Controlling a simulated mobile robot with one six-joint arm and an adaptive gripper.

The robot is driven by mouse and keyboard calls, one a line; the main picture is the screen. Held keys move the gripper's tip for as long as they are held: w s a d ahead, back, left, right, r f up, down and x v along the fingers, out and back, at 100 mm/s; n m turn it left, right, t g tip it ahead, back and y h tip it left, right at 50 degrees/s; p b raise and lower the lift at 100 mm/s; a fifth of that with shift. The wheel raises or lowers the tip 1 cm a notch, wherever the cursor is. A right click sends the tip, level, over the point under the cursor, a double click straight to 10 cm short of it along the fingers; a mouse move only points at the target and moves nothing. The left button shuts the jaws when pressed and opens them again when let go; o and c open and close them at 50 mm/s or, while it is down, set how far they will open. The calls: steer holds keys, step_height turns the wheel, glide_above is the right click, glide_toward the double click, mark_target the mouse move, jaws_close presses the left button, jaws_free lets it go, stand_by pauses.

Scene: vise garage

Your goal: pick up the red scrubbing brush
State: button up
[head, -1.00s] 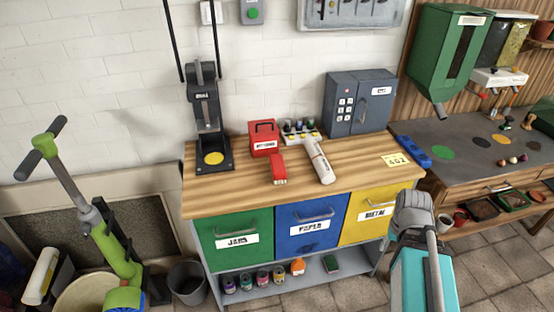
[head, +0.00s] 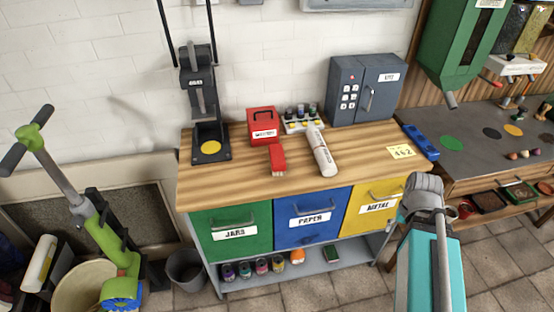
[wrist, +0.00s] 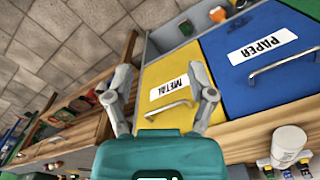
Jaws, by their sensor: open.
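The red scrubbing brush (head: 277,158) appears to be the small red block lying on the wooden worktop (head: 240,187), in front of a red box and left of a white cylinder. I cannot pick it out in the wrist view. My gripper (head: 424,188) is in front of the bench's right end, well right of the brush and apart from it. In the wrist view my gripper (wrist: 155,75) is open and empty, its two fingers spread before the yellow METAL drawer (wrist: 178,75).
On the worktop are a red box (head: 262,125), a white cylinder (head: 321,152), a rack of small bottles (head: 302,118), a grey safe (head: 366,88) and a black press (head: 207,110). A blue object (head: 421,141) lies at the right edge. The worktop's front left is clear.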

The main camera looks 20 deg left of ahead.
steer(key=shift+o, duration=1)
steer(key=shift+w+a+r, duration=0.15)
steer(key=shift+w+a, duration=0.05)
steer(key=n+t+y+p, duration=0.2)
steer(key=n+t+p, duration=0.25)
steer(key=p, duration=0.65)
glide_toward(278, 156)
steer(key=shift+s+r+n+g, duration=0.1)
steer(key=shift+r+n+g, duration=0.15)
steer(key=shift+r+n, duration=0.3)
steer(key=b+x, duration=0.7)
steer(key=x, duration=0.1)
steer(key=shift+d, duration=0.1)
steer(key=shift+f+b, duration=0.25)
steer(key=shift+b, duration=0.3)
